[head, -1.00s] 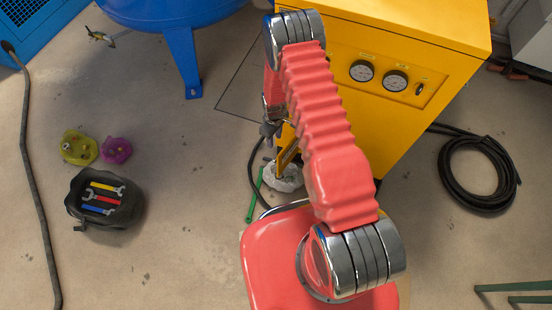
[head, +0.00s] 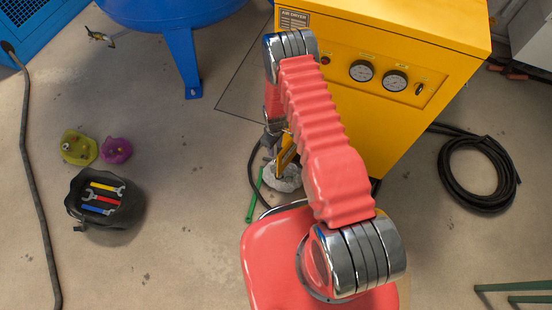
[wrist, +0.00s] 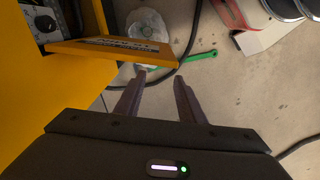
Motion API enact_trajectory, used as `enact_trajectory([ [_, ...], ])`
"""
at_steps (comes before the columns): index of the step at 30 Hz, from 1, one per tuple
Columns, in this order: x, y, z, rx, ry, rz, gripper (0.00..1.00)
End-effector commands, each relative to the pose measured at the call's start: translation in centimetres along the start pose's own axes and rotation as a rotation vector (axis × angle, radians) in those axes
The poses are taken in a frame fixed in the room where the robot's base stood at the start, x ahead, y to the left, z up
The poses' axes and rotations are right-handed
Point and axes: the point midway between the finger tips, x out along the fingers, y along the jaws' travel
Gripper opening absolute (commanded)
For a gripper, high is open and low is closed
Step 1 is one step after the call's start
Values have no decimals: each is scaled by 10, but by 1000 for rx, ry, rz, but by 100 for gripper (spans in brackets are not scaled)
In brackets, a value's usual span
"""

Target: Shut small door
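The small door (wrist: 115,51) is a yellow flap with a dark label, standing open from the yellow air dryer (wrist: 38,95). Behind it in the wrist view an open compartment (wrist: 45,18) shows grey parts inside. In the head view a thin piece of the door (head: 287,152) shows beside my arm. My gripper (wrist: 159,76) is open, with nothing between its fingers. In the wrist view its fingertips are just below and right of the door's outer end; I cannot tell if the left one touches it. In the head view my arm mostly hides the gripper (head: 271,142).
A crumpled whitish bag (head: 284,178), a green stick (head: 254,198) and a black hose lie on the floor by the door. A black tub (head: 105,215) with wrenches stands at left. A hose coil (head: 480,172) lies at right. A blue tank leg (head: 185,62) stands behind.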

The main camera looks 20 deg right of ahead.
Motion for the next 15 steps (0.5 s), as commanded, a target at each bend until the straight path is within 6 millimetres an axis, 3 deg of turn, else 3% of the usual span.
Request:
enact_trajectory([
  [15, 60, 0, 0, 0, 0, 0, 36],
])
